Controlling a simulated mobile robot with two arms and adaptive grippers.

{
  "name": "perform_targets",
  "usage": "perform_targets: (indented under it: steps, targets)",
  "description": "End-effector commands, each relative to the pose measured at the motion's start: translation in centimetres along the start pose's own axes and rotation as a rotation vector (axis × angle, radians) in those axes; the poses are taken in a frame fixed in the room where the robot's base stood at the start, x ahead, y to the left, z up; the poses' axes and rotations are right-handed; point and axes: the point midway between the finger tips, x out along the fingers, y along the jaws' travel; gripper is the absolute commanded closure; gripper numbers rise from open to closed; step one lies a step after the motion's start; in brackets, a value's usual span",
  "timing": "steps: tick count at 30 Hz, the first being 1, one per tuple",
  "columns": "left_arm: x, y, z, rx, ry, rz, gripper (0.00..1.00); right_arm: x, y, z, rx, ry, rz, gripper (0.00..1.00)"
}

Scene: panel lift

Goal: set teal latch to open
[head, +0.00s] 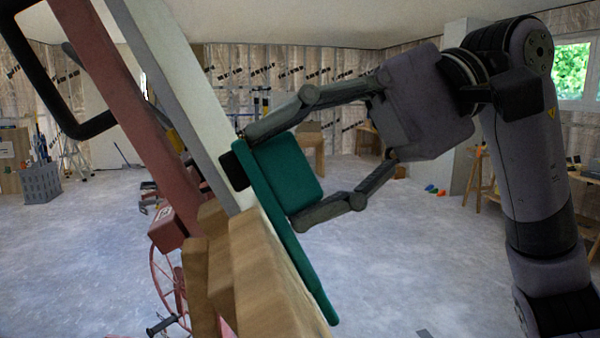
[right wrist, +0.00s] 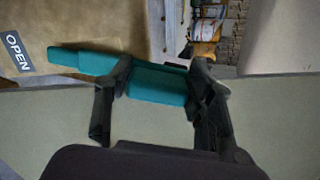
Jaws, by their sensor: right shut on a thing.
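The teal latch (head: 284,180) is a flat block with a long thin arm that runs down to the right in the head view. It is mounted at the edge of a pale post (head: 184,88). My right gripper (head: 268,172) has its two fingers on opposite sides of the block and is shut on it. In the right wrist view the teal latch (right wrist: 157,84) lies between the dark fingers of my right gripper (right wrist: 160,92). Its long end points left, near an OPEN label (right wrist: 17,52) on a brown panel. My left gripper is not in view.
A wooden piece (head: 258,275) stands just below the latch. A reddish beam (head: 130,110) and a black bar handle (head: 52,95) are at the left. Behind is open grey floor (head: 400,260), with a grey crate (head: 40,183) far left.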

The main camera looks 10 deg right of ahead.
Motion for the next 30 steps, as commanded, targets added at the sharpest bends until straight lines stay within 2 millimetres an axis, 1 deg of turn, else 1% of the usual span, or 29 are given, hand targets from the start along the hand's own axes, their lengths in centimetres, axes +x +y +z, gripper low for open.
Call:
perform_targets:
  steps: [1,9,24,25,30]
  targets:
    - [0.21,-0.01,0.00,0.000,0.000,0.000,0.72,0.22,0.33,0.15,-0.024,0.000,0.009,1.00]
    - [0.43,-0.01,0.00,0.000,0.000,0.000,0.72,0.24,0.45,0.77,-0.108,0.000,0.014,1.00]
    - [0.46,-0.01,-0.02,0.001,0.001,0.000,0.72,0.27,0.52,0.95,-0.131,-0.001,0.018,1.00]
    - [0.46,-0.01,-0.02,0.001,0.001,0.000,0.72,0.28,0.52,0.95,-0.131,-0.001,0.018,0.50]
    - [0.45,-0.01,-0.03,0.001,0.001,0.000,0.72,0.24,0.44,0.97,-0.130,-0.002,0.015,0.39]
